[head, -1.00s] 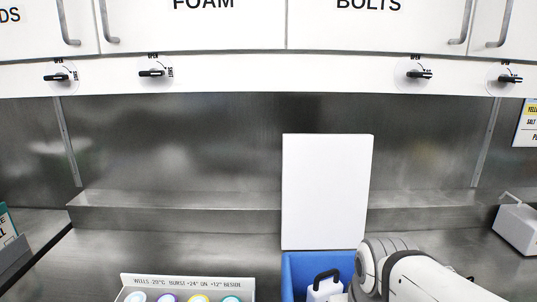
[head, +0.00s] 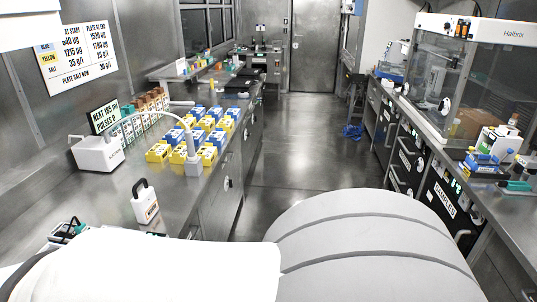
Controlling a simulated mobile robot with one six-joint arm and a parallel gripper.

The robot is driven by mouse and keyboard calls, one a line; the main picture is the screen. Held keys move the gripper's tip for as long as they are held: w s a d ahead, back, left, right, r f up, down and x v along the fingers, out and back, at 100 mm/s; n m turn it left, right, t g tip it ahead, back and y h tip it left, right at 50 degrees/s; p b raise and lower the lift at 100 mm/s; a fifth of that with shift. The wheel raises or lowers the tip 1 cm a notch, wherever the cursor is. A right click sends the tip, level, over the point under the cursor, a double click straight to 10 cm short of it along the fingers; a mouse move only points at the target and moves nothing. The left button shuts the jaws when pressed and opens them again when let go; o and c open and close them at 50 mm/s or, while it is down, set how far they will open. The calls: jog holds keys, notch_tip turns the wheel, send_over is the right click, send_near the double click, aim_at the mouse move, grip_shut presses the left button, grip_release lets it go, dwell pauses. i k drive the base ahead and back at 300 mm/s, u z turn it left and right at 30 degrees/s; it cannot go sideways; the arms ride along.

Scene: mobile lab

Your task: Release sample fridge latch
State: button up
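A black front labelled SAMPLES (head: 446,201), which looks like the sample fridge, is built in under the right-hand counter, at the right of the head view. Grey bar handles show around it, one at its lower right (head: 461,236). A small pale round fitting (head: 420,164) is on the black front just beyond it; I cannot tell if it is a latch. The latch of the SAMPLES front is too small to make out. My large pale arm links fill the bottom of the view and hide the floor there. My gripper is not visible, and no part of my arm visibly touches the fridge.
A glass-fronted cabinet (head: 470,75) and bottles stand on the right counter.

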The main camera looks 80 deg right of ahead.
aim_at(474, 215)
jog(key=z, duration=0.05)
jog(key=k, duration=0.25)
jog(key=z, duration=2.95)
jog(key=k, duration=1.65)
jog(key=z, duration=1.05)
jog(key=i, duration=1)
jog(key=u, duration=0.05)
